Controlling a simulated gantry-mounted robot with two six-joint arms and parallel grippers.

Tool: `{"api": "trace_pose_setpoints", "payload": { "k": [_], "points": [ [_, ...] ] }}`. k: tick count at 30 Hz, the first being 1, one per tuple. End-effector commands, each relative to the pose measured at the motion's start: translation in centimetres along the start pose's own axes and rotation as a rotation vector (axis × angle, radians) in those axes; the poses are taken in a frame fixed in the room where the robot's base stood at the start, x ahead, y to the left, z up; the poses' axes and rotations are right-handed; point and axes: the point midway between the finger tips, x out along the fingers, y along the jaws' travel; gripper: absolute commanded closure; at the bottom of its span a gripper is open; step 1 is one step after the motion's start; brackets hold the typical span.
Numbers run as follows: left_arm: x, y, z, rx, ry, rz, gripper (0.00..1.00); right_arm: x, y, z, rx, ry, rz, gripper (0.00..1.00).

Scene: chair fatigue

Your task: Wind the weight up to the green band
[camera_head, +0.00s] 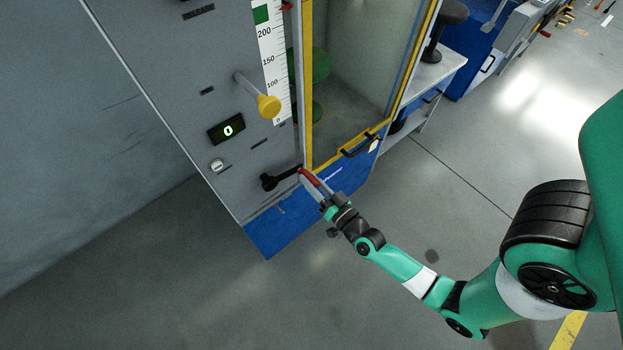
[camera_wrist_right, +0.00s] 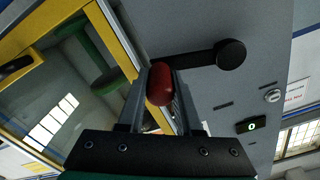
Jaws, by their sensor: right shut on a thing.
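A grey test cabinet (camera_head: 160,60) carries a white number scale (camera_head: 273,70) with a green band (camera_head: 262,14) near the picture's top. A small red piece (camera_head: 287,6) shows beside the band; its exact level I cannot tell. Green rounded bodies (camera_head: 318,66) show behind the yellow-framed door; which one is the weight I cannot tell. A black crank (camera_head: 268,182) sits low on the front, its arm pointing right. My right gripper (camera_head: 310,178) is shut on the crank's red handle (camera_wrist_right: 161,83), which shows between the fingers in the right wrist view. My left gripper is out of view.
A yellow knob (camera_head: 268,107) on a rod sticks out above the crank. A display (camera_head: 227,129) reads 0, with a round white-rimmed switch (camera_head: 217,165) below. The yellow-framed door (camera_head: 308,90) stands close to the right gripper. The floor in front is clear.

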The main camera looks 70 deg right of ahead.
Motion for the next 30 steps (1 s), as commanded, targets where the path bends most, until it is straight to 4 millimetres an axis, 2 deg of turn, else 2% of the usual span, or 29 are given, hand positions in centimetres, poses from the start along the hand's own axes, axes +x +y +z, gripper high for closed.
{"api": "trace_pose_setpoints", "payload": {
  "k": [3, 4, 8, 9, 17, 20, 23, 30],
  "points": [
    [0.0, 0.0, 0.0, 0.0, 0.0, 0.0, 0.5, -0.1, 0.2, 0.4, 0.0, -0.013, 0.004, 1.0],
    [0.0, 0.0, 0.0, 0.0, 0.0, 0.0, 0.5, -0.1, 0.2, 0.4, 0.0, -0.013, 0.004, 0.63],
    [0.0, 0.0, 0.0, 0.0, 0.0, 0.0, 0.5, -0.1, 0.1, 0.3, -0.001, -0.011, 0.003, 0.39],
    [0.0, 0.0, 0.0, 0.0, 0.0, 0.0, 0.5, -0.1, 0.1, 0.3, -0.001, -0.01, 0.003, 0.36],
    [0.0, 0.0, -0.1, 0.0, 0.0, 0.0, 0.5, -0.1, 0.1, 0.2, -0.002, -0.007, 0.002, 0.36],
    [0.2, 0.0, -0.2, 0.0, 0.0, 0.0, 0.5, -0.8, 0.0, 0.2, -0.003, -0.008, 0.002, 0.36],
    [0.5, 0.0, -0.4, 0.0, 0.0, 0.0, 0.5, -2.3, 0.0, 0.1, -0.003, -0.011, 0.002, 0.36],
    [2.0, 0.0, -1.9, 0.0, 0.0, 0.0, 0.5, -8.5, -0.3, -0.1, -0.004, -0.017, -0.001, 0.36]
  ]
}}
